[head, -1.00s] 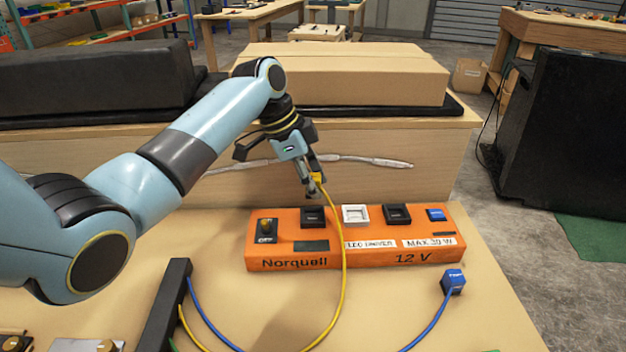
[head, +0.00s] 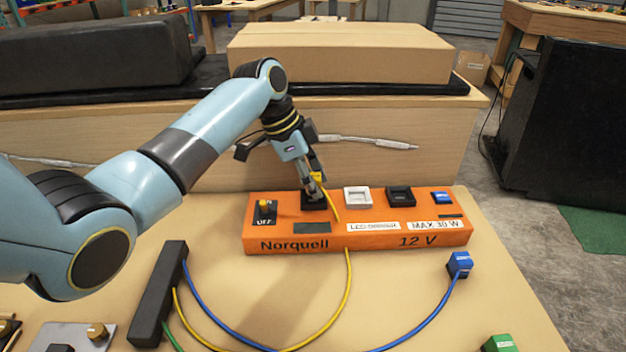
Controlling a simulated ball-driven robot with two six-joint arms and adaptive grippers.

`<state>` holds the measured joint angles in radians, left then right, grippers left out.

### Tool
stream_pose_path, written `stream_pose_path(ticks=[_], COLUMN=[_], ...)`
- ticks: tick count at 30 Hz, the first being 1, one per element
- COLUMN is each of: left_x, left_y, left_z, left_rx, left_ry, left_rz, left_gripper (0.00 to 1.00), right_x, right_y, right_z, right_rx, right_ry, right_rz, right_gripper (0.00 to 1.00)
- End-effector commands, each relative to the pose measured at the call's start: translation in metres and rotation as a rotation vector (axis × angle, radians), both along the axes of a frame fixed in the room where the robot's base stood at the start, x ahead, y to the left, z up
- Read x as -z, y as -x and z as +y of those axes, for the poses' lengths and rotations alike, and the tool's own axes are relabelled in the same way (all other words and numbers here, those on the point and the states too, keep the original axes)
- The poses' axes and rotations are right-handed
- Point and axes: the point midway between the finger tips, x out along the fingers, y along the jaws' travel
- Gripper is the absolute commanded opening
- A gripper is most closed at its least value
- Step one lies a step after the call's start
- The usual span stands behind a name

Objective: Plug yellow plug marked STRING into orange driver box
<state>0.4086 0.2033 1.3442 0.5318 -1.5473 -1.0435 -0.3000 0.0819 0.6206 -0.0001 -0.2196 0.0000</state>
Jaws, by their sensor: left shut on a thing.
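The orange driver box (head: 300,242) lies on the table, with a switch at its left end and a row of sockets along its top. My left gripper (head: 316,190) is shut on the yellow plug (head: 317,177), pointing down at the leftmost black socket (head: 312,205). The fingers hide much of the plug and part of that socket, so I cannot tell whether they touch. The yellow cable (head: 347,290) runs from the plug over the box's front. A white socket (head: 357,197) and another black socket (head: 400,196) are to the right. My right gripper is not in view.
A blue piece (head: 440,200) sits in the box's right end. A blue plug (head: 460,264) and a green plug (head: 499,343) lie on the table at right. A black bar (head: 160,295) with several cables stands at left. A cardboard box (head: 340,55) is behind.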

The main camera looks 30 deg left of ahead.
Motion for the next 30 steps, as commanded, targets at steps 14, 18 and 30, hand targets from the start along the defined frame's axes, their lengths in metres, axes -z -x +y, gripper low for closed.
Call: stream_pose_path(ticks=[14,18,30], left_x=[-0.0011,-0.0005,-0.0005], left_y=[0.0002,0.0002,0.0002], left_z=[0.0000,0.0000,0.0000], left_rx=[-0.001,-0.001,0.000], left_ry=[0.000,0.000,0.000], left_rz=[0.000,0.000,0.000], left_gripper=[0.00,0.00,0.00], right_x=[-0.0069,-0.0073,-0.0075], right_y=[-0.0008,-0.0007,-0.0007], right_z=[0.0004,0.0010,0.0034], right_rx=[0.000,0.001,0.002], right_ry=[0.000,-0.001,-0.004], right_rz=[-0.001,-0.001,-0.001], right_gripper=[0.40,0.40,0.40])
